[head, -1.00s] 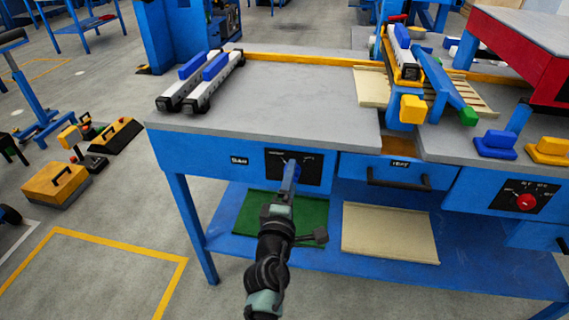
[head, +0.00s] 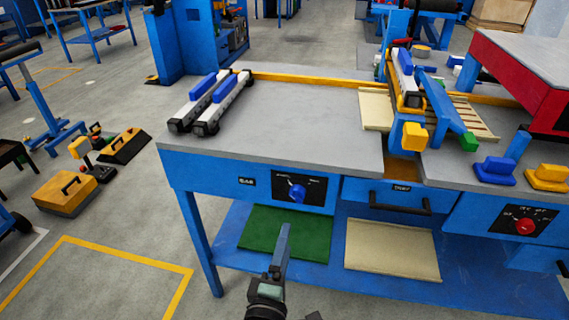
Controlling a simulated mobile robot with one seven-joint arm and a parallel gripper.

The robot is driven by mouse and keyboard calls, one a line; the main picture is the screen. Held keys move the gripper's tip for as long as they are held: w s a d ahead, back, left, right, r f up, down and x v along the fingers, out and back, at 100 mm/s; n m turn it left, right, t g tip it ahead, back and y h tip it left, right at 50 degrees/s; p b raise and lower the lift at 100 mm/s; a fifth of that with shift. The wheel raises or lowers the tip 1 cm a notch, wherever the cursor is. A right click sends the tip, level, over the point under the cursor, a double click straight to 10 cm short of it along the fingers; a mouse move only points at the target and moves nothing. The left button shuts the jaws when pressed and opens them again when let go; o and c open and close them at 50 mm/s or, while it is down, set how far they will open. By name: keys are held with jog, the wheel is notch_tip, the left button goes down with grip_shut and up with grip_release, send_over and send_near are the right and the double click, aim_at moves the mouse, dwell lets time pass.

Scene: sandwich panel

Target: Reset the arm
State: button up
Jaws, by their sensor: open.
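My gripper (head: 284,232) is in the lower middle of the head view, pointing up and away from me. It is open with nothing seen in it. It is in front of the blue workbench (head: 210,179), below the blue knob (head: 297,193) on its black dial panel, and apart from the knob. Behind the gripper, a green board (head: 255,232) lies on the bench's lower shelf. Most of my arm is below the picture's edge.
A drawer with a black handle (head: 398,205) is right of the dial. A red knob (head: 524,226) sits further right. Blue-topped rails (head: 228,103) and a clamp press (head: 437,105) stand on the bench. A beige board (head: 390,249) lies on the shelf.

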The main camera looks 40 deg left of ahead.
dwell(0.4)
jog(key=w+d+r+m+t+h, duration=0.25)
jog(key=d+r+m, duration=0.3)
jog(key=r, duration=0.55)
jog(key=w+d+r+m+t+h, duration=0.2)
jog(key=w+d+r+m+t, duration=0.15)
jog(key=d+r, duration=0.45)
jog(key=w+d+r+m+t+h, duration=0.2)
jog(key=w+d+r+m, duration=0.25)
jog(key=r, duration=0.85)
jog(key=s+d+r+m+t+h, duration=0.1)
jog(key=s+d+r+m, duration=0.35)
jog(key=r, duration=0.25)
jog(key=s+d+r+m+t+h, duration=0.1)
jog(key=s+d+r+m+t, duration=0.15)
jog(key=s+r, duration=0.4)
jog(key=s+d+r+m+t+h, duration=0.1)
jog(key=s+d+r+m, duration=0.25)
jog(key=r, duration=0.55)
notch_tip(320, 180, up, 21)
jog(key=w+p, duration=0.1)
jog(key=p, duration=2.1)
jog(key=shift+w+a, duration=0.25)
jog(key=shift+w, duration=0.1)
jog(key=shift+r+g, duration=0.1)
jog(key=shift+g, duration=0.15)
